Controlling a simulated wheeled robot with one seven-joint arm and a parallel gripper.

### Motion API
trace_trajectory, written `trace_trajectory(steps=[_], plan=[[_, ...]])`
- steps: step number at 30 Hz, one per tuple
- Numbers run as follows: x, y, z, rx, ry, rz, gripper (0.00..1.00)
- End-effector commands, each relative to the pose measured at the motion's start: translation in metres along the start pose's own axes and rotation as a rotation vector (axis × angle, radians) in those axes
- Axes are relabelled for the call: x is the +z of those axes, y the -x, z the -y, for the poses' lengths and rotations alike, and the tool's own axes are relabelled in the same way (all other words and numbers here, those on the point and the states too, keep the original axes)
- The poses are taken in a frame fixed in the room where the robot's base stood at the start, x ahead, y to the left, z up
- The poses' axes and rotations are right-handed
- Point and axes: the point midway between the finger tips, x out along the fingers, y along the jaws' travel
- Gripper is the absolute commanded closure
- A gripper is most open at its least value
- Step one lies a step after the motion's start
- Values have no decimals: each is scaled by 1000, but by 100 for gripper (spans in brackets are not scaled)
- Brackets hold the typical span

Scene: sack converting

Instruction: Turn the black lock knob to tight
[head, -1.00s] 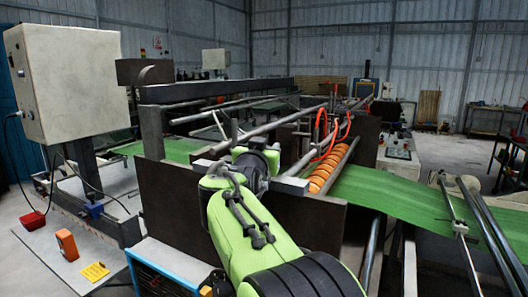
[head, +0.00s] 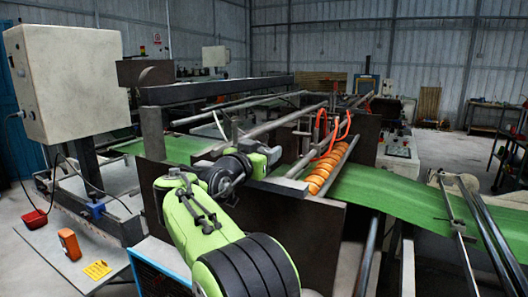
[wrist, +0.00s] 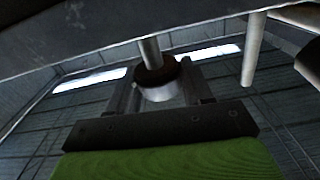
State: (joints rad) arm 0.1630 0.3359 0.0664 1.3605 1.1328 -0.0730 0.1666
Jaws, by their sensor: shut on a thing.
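The black lock knob (wrist: 152,76) shows in the wrist view as a short round piece with a dark rim and a pale end face, on a thin grey shaft. My gripper (wrist: 160,84) has one finger on each side of the knob and is shut on it. Any mark for tight or loose is not visible. In the head view my green wrist reaches in over the dark side plate of the machine, beside the rollers. The fingertips and the knob cannot be made out there.
Orange rollers (head: 330,168), red hoses (head: 322,127) and a green web (head: 400,196) lie right of my arm. A dark side plate (head: 290,225) stands close by. A grey control box (head: 68,83) stands at left. In the wrist view a dark beam passes close above the knob.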

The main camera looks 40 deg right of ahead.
Motion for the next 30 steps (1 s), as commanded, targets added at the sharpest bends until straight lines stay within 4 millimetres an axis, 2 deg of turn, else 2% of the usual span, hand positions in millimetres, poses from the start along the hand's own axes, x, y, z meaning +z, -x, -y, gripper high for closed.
trace_trajectory(steps=[2,3,6,14,17,20,28,30], plan=[[0,0,0,0,2,0,80],[0,0,0,0,2,0,45],[0,0,0,0,2,0,30],[0,0,0,0,1,0,29],[0,8,1,-3,1,0,29],[1,29,2,-7,0,0,29],[2,107,2,-9,0,0,29],[2,114,2,-5,3,-1,29]])
